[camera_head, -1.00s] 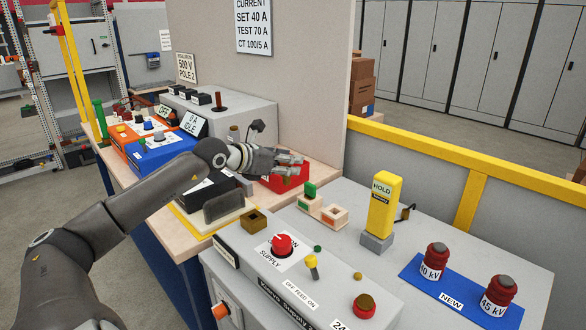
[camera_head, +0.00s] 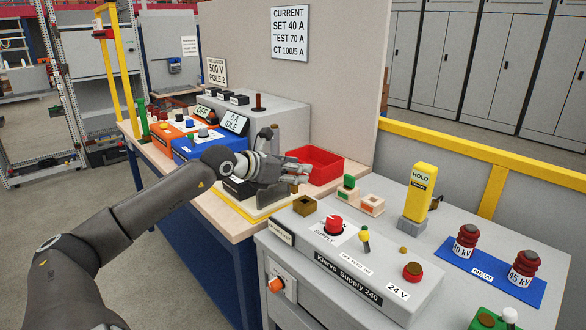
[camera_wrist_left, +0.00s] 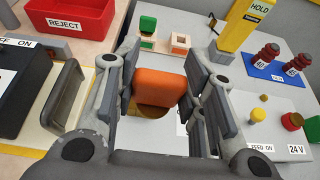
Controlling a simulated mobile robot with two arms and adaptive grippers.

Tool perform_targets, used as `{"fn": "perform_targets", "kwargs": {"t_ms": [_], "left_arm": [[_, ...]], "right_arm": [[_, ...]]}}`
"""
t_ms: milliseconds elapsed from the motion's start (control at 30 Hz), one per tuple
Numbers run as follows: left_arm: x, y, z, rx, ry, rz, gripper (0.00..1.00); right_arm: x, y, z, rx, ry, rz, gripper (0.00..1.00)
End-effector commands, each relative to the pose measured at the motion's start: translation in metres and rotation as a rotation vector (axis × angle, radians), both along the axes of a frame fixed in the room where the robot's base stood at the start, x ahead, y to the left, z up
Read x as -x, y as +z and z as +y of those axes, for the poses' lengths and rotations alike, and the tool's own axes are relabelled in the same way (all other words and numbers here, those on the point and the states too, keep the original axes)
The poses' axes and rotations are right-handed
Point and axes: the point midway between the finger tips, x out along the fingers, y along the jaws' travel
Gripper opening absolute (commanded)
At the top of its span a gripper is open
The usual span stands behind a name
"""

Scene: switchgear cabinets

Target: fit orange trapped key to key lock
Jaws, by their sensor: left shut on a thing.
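My left gripper (camera_head: 302,175) is shut on the orange trapped key (camera_wrist_left: 160,88), which shows between the fingers in the left wrist view. In the head view the fingers hide the key. A brown, open-topped square block (camera_head: 305,205) sits on the grey supply cabinet's corner, below and beyond the fingers. Its brown surface partly shows under the key in the wrist view (camera_wrist_left: 152,109). A pale block with an orange mark (camera_head: 372,204) stands farther right, beside a similar block with a green piece (camera_head: 347,187). I cannot tell which is the key lock. My right gripper is not in view.
A red reject bin (camera_head: 325,160) stands behind the gripper. A red supply knob (camera_head: 332,223), a small yellow-topped lever (camera_head: 364,237) and a yellow HOLD post (camera_head: 421,188) rise from the cabinet. Dark red insulators (camera_head: 466,240) stand on a blue mat at right.

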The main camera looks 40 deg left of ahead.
Motion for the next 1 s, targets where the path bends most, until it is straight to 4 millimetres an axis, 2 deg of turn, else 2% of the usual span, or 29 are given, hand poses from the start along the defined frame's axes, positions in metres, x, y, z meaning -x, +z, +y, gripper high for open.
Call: {"fn": "perform_targets", "kwargs": {"t_ms": [200, 333, 467, 567, 800, 1000], "left_arm": [[0.01, -0.008, -0.018, 0.001, -0.046, 0.001, 0.13], [0.023, -0.018, -0.042, 0.005, -0.108, 0.0, 0.13], [0.041, -0.03, -0.074, 0.005, -0.192, 0.0, 0.13], [0.058, -0.042, -0.106, 0.005, -0.275, 0.001, 0.13], [0.114, -0.082, -0.21, 0.003, -0.552, -0.001, 0.13], [0.148, -0.106, -0.274, -0.001, -0.721, -0.001, 0.13]], "right_arm": [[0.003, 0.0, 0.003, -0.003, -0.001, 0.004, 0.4], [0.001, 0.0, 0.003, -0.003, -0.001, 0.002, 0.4], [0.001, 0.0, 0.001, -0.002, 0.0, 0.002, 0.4], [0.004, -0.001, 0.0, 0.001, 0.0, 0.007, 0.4], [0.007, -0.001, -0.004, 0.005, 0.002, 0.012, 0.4], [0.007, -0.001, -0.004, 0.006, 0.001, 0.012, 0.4]]}}
